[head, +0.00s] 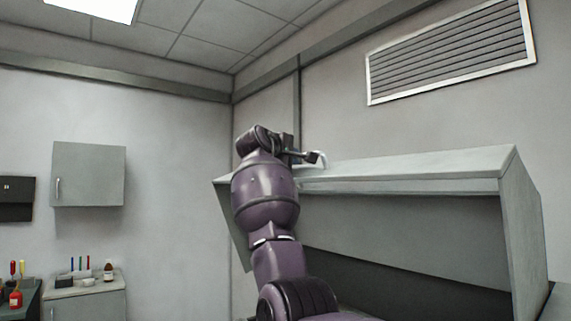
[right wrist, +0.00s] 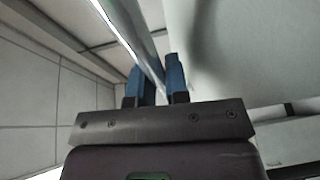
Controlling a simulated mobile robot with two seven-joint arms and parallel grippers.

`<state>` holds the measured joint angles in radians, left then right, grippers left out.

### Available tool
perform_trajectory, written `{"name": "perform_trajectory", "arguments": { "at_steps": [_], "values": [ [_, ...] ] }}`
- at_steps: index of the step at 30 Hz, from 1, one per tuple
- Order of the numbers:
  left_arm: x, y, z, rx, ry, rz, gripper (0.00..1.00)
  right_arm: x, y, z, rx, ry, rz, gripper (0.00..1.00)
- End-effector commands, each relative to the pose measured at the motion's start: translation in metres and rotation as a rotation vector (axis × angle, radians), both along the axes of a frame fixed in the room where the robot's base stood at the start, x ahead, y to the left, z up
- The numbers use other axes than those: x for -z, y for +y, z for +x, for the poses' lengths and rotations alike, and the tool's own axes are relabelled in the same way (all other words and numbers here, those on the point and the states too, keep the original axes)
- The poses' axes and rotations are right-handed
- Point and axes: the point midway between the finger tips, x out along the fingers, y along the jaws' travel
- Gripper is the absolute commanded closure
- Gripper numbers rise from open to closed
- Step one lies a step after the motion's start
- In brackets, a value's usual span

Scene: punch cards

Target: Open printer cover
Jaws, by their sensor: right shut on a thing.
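The printer cover (head: 420,170) is a grey panel at the top of the large grey printer (head: 526,235), on the right in the head view. It stands raised, with a dark opening below its front edge. A thin pale curved handle (head: 322,160) shows at the cover's left part. My right gripper (head: 312,157) is up at this handle, at the end of my purple arm. In the right wrist view its two blue fingers (right wrist: 158,85) are shut on a pale bar, the handle (right wrist: 138,40). The cover's pale surface (right wrist: 235,50) fills the right of that view. My left gripper is in no view.
A grey wall cabinet (head: 88,174) hangs at the left. Below it a counter (head: 85,286) holds small bottles and coloured tubes. A vent grille (head: 450,52) is on the wall above the printer. The space between the counter and the printer looks clear.

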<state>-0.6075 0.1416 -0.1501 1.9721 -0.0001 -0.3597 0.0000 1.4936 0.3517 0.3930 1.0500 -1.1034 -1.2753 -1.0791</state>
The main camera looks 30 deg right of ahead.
Motion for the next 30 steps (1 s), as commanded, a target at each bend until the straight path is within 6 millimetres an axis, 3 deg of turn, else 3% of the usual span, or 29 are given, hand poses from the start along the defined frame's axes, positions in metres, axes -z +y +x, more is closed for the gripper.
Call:
{"name": "perform_trajectory", "arguments": {
  "at_steps": [8,9,10,22,30],
  "values": [
    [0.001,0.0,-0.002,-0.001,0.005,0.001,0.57,0.002,0.0,0.001,-0.002,0.003,0.002,1.0],
    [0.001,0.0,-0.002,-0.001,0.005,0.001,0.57,0.002,0.0,0.001,-0.002,0.003,0.002,0.81],
    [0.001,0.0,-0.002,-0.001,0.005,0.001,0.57,0.002,0.0,0.001,-0.002,0.003,0.002,0.76],
    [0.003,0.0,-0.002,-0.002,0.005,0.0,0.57,0.001,0.004,-0.001,-0.002,0.001,0.0,0.76],
    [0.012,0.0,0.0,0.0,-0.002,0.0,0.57,0.0,0.039,-0.019,-0.004,-0.001,0.0,0.76]
  ]
}}
